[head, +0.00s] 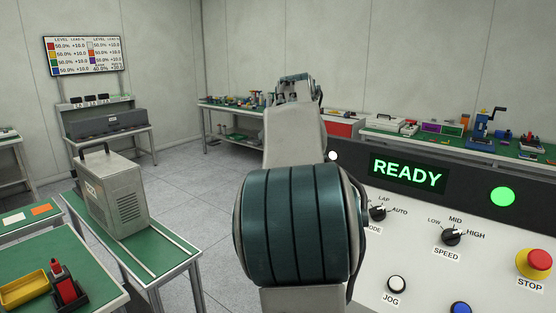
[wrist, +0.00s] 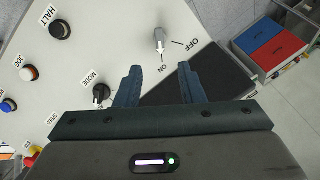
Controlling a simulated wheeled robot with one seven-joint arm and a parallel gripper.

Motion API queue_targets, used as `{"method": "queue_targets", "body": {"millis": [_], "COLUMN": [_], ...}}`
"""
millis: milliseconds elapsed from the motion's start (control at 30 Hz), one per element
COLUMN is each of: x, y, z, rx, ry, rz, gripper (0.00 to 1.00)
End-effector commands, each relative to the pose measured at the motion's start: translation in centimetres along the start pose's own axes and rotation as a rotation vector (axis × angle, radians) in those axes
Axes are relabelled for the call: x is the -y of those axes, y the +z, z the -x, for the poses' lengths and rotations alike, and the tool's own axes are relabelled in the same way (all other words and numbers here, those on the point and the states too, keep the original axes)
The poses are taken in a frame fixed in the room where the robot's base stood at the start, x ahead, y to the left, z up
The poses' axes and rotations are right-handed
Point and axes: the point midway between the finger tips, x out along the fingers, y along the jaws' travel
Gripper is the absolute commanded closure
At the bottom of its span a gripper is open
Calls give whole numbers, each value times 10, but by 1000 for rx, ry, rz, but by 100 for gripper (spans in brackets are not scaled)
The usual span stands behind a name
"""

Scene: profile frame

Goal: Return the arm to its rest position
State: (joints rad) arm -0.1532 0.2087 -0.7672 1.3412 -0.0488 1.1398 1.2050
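My gripper (wrist: 158,78) is open and empty in the wrist view, its two dark blue-green fingers spread apart. It is in front of a light control panel (wrist: 75,45). A metal toggle switch (wrist: 160,40) with OFF and ON labels shows just beyond the fingertips. Its lever appears to point toward ON, and no contact with the fingers is visible. In the head view my arm (head: 300,225) stretches forward from the lower middle, beside the panel's left edge. My fingers cannot be made out there.
The panel in the head view has a green READY display (head: 407,173), a lit green lamp (head: 502,196), knobs, and a red STOP button (head: 538,264). A grey case (head: 118,195) stands on a green-topped bench at left. Open floor (head: 205,170) lies between.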

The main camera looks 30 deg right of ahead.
Motion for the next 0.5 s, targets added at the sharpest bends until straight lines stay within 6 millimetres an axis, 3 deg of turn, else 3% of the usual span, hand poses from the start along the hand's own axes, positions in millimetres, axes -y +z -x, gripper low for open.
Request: {"method": "queue_targets", "body": {"millis": [267, 367, 500], "x": [-5, -20, -58], "y": [6, 23, 72], "z": [-2, -5, -7], "rx": [22, 83, 212], "ry": [1, 1, -19], "rz": [30, 121, 358], "gripper": [65, 65, 65]}}
